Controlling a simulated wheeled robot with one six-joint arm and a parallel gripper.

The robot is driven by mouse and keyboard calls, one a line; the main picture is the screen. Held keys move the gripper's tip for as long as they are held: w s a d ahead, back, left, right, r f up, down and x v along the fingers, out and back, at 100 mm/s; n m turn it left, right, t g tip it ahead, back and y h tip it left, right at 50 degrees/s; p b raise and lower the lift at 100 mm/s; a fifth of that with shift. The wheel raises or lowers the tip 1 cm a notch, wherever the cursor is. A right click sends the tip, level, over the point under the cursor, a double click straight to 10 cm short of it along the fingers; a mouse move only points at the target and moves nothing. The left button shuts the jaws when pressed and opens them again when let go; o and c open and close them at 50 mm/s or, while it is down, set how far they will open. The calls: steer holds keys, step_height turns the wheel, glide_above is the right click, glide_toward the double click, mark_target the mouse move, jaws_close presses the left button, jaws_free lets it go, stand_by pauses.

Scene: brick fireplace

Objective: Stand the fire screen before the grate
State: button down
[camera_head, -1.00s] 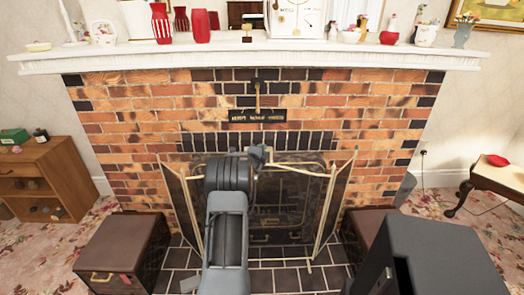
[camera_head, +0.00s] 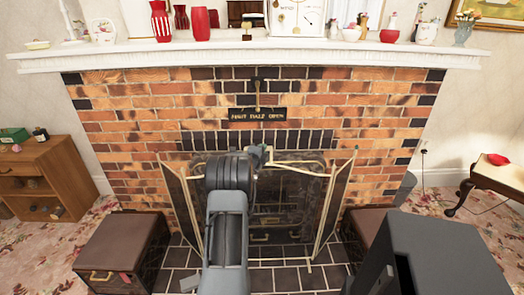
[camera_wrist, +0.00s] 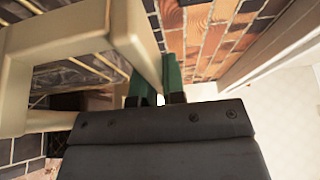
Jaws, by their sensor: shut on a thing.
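The fire screen (camera_head: 333,197) has a brass-coloured frame and dark mesh panels. It stands upright on the dark hearth tiles, with both side wings angled forward. My gripper (camera_head: 261,156) is at the middle of its top edge and is shut on the frame there. My arm hides part of the middle and left of the screen. In the wrist view the pale brass frame (camera_wrist: 60,48) runs up to the green fingertips (camera_wrist: 157,86). The dark grate (camera_head: 272,218) shows dimly behind the mesh, inside the brick fireplace.
Brown hearth boxes stand at the left (camera_head: 122,243) and right (camera_head: 366,226) of the hearth. The white mantel (camera_head: 250,55) above carries vases and a clock. A wooden cabinet (camera_head: 58,165) is at the left, a small stool (camera_head: 488,182) at the right.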

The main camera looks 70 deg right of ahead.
steer(key=shift+r, duration=0.35)
steer(key=c, duration=1.3)
jaws_free()
steer(key=shift+o, duration=0.8)
steer(key=shift+f, duration=0.1)
steer(key=shift+o, duration=0.8)
steer(key=shift+a+f, duration=0.1)
steer(key=shift+f, duration=0.3)
steer(key=shift+o, duration=0.9)
steer(key=shift+r, duration=0.1)
steer(key=shift+a+r, duration=0.1)
steer(key=shift+a, duration=0.15)
steer(key=a, duration=1)
steer(key=shift+w+a, duration=0.15)
steer(key=shift+w, duration=0.3)
